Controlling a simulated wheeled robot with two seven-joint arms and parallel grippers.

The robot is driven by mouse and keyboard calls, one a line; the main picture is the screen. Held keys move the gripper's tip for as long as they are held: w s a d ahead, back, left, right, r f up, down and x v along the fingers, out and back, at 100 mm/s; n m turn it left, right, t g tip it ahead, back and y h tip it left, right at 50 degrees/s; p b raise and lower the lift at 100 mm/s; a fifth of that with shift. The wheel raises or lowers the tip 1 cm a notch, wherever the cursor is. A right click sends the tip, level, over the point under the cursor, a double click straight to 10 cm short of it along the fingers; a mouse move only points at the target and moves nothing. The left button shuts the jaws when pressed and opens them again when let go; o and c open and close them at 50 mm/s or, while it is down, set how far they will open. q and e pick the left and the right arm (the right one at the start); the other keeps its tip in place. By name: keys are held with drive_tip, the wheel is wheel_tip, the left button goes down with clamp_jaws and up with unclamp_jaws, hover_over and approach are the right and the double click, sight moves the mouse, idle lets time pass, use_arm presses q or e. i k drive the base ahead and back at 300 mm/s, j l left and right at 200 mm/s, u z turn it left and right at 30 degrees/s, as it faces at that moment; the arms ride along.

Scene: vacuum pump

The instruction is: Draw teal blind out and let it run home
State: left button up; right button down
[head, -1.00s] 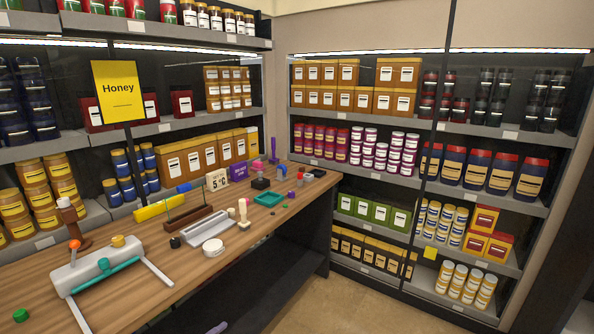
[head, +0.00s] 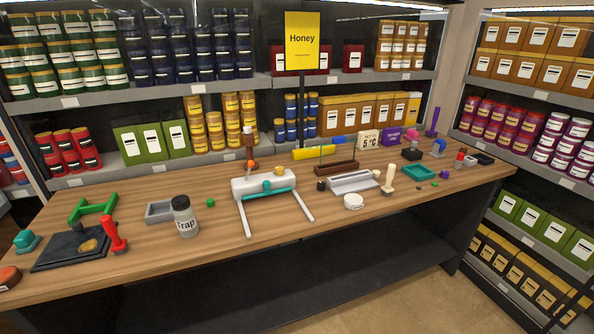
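The blind is a white housing (head: 243,188) on the wooden counter, near the middle of the head view. A teal bar (head: 268,194) lies along its front, close to the housing. Two pale rails reach from the housing toward the counter's front edge, with bare counter between them. Whether any teal sheet shows behind the bar is too small to tell. Neither of my grippers is in view.
A trap jar (head: 185,222) and a grey tray (head: 159,212) stand left of the blind. A white round tin (head: 353,202) and a grey block (head: 354,182) are to its right. A brown stand with an orange ball (head: 251,164) is behind it. The counter in front is clear.

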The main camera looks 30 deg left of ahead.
sight(266, 184)
drive_tip(key=u, duration=1.15)
